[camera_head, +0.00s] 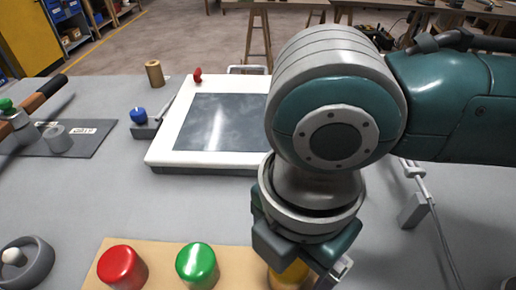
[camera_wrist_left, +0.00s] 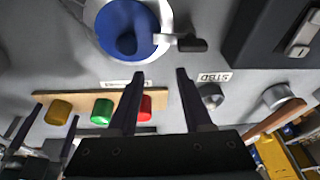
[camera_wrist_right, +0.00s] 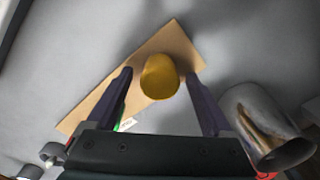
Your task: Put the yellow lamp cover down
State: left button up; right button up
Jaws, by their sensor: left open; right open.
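The yellow lamp cover (camera_wrist_right: 160,77) stands on a tan board (camera_wrist_right: 184,46), between the spread fingers of my right gripper (camera_wrist_right: 158,72). A gap shows on each side of it. In the head view the yellow cover (camera_head: 288,275) is partly hidden under my right gripper (camera_head: 303,262). The green cover (camera_head: 197,265) and red cover (camera_head: 122,266) stand in a row with it on the board. My left gripper (camera_wrist_left: 160,73) is open and empty, with the row of covers, including the yellow one (camera_wrist_left: 59,112), showing beyond it.
A white-framed dark panel (camera_head: 218,122) lies behind the board. A dark mat (camera_head: 75,137), a blue knob (camera_head: 138,115) and a grey ring (camera_head: 25,262) are to the left. A metal cylinder (camera_wrist_right: 262,120) is close to my right gripper.

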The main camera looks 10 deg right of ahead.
notch_tip(320, 180, up, 12)
jog(key=p, duration=0.3)
jog(key=s+a+m+y, duration=0.2)
jog(key=a+m+y, duration=0.1)
jog(key=a+m, duration=0.15)
jog(key=s+d+f+m+t+h, duration=0.1)
jog(key=s+d+f+m, duration=0.1)
jog(key=d+m, duration=0.5)
jog(key=s+d+f+m+t+h, duration=0.1)
jog(key=s+d+f+m+t, duration=0.1)
jog(key=d+m, duration=0.6)
jog(key=shift+s+f+m+t+h, duration=0.35)
jog(key=shift+s+f+m, duration=0.3)
jog(key=shift+s+m, duration=0.5)
jog(key=shift+w, duration=0.15)
